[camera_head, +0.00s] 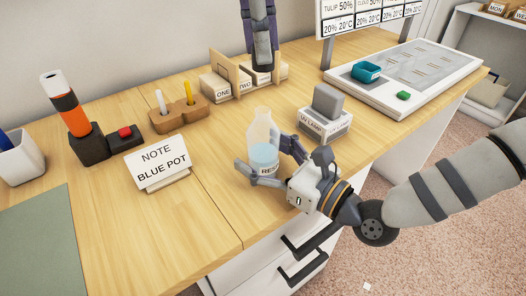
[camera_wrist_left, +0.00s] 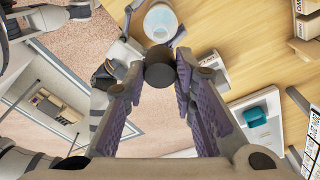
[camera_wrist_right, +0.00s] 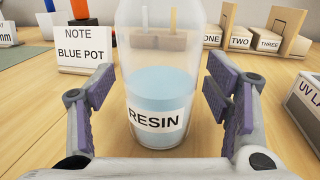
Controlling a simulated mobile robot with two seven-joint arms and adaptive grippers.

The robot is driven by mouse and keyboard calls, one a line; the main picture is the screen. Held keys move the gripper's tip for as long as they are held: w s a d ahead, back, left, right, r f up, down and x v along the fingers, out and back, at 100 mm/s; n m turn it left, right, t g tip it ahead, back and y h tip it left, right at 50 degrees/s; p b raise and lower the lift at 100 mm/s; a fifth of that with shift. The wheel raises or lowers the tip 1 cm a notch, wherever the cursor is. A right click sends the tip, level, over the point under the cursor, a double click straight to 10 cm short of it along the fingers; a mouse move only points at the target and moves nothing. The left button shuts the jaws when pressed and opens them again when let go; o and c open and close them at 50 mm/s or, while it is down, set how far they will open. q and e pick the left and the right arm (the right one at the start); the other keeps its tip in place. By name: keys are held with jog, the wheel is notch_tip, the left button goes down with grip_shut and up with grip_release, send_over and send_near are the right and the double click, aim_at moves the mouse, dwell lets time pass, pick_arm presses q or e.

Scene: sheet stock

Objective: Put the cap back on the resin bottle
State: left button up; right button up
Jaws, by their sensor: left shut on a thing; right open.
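The resin bottle (camera_head: 263,150) stands upright on the wooden table, clear with pale blue liquid and a RESIN label. Its top is uncapped. My right gripper (camera_head: 273,162) is open around it, with a finger on each side; the right wrist view shows the bottle (camera_wrist_right: 160,90) between the fingers with gaps. My left gripper (camera_head: 262,62) is in the air above and behind the bottle, pointing down. In the left wrist view it is shut on the black round cap (camera_wrist_left: 159,68), with the bottle (camera_wrist_left: 160,22) beyond and apart from it.
A UV lamp box (camera_head: 324,124) stands right of the bottle, and a note stand (camera_head: 164,167) reading BLUE POT stands left. Numbered boxes (camera_head: 222,86) and a wooden holder (camera_head: 179,115) are behind. The white tray (camera_head: 410,75) is at the right.

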grip_shut()
pick_arm(q)
send_over(264, 110)
jog(key=shift+a+f, duration=0.2)
jog(key=shift+f, duration=2.3)
jog(key=shift+f, duration=0.9)
jog(key=shift+f, duration=0.55)
